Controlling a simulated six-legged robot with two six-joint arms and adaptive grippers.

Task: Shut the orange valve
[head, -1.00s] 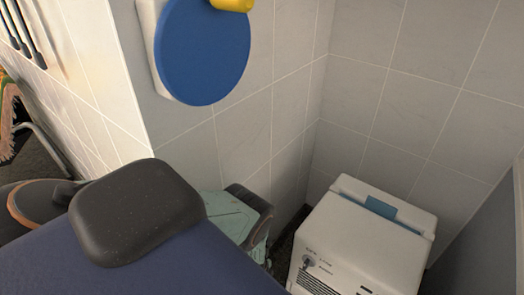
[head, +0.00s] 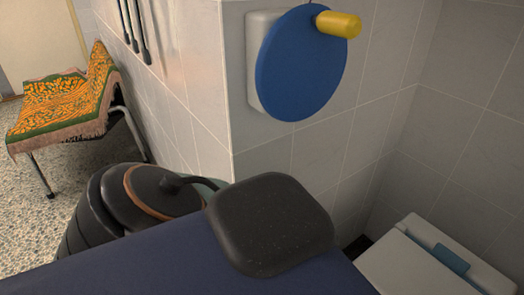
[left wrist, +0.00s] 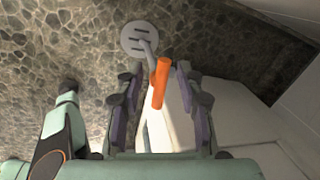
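The orange valve handle (left wrist: 160,83) shows in the left wrist view as a short orange bar. A grey stem or pipe seems to run behind it to a round grey plate with slots (left wrist: 139,40). My left gripper (left wrist: 160,88) is open, one finger on each side of the orange bar in the picture. I see gaps on both sides; I cannot tell how far beyond the fingertips the bar lies. The orange valve and my left gripper do not show in the head view. My right gripper is in neither view.
A blue disc with a yellow handle (head: 302,66) is on the tiled wall. A white box (head: 405,262) stands in the right corner. A chair with a patterned cover (head: 65,105) stands at the left on open speckled floor (head: 30,215). Tiled walls close off the right.

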